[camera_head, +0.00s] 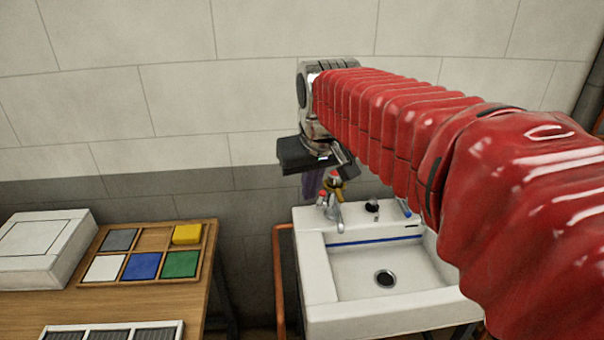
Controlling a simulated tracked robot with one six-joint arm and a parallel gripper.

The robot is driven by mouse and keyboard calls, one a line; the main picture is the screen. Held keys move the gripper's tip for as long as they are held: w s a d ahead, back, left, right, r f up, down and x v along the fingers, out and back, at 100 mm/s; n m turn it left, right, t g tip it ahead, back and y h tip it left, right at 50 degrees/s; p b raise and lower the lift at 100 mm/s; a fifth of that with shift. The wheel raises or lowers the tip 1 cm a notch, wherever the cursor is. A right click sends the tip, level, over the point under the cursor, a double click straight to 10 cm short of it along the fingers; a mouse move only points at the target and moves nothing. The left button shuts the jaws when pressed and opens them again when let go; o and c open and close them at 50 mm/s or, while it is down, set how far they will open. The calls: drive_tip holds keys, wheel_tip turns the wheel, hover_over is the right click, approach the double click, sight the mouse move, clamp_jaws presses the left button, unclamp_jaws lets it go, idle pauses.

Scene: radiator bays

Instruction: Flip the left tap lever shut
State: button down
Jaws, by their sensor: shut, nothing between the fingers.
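The white sink (315,275) stands against the wall right of centre. The left tap (334,210) rises from its back left corner, chrome below, with brass-coloured and red parts at its top. I cannot tell its lever's position, as the top is small and crowded by my gripper. My gripper (313,186) points down just left of and behind the tap's top in the picture. Its fingers look dark purple and shut, with nothing held. Whether they touch the tap cannot be told. A second tap (372,207) with a dark top stands further right on the sink's back ledge.
An orange-red pipe (279,270) runs down left of the sink. A wooden table (225,285) at the left holds a tray (152,238) of coloured tiles, a white box (45,245) and a grille panel (112,331). My red-sleeved arm hides the sink's right side.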

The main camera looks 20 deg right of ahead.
drive_tip(key=w+d+g, duration=0.1)
drive_tip(key=w+d, duration=0.2)
drive_tip(key=w, duration=0.5)
drive_tip(key=w+d, duration=0.2)
drive_tip(key=w, duration=0.5)
hover_over(322, 199)
drive_tip(key=w+a, duration=0.1)
drive_tip(key=w, duration=0.2)
wheel_tip(322, 199, down, 7)
drive_tip(key=shift+f+g+h, duration=0.15)
drive_tip(key=shift+g+h, duration=0.15)
drive_tip(key=shift+g, duration=0.1)
drive_tip(key=shift+w, duration=0.1)
drive_tip(key=shift+s+d+f, duration=0.15)
drive_tip(key=shift+f, duration=1.75)
drive_tip(key=shift+s+d+f, duration=0.15)
drive_tip(key=shift+d+f, duration=0.05)
drive_tip(key=shift+f, duration=1.75)
drive_tip(key=shift+s+d+f, duration=0.15)
drive_tip(key=shift+f, duration=1.75)
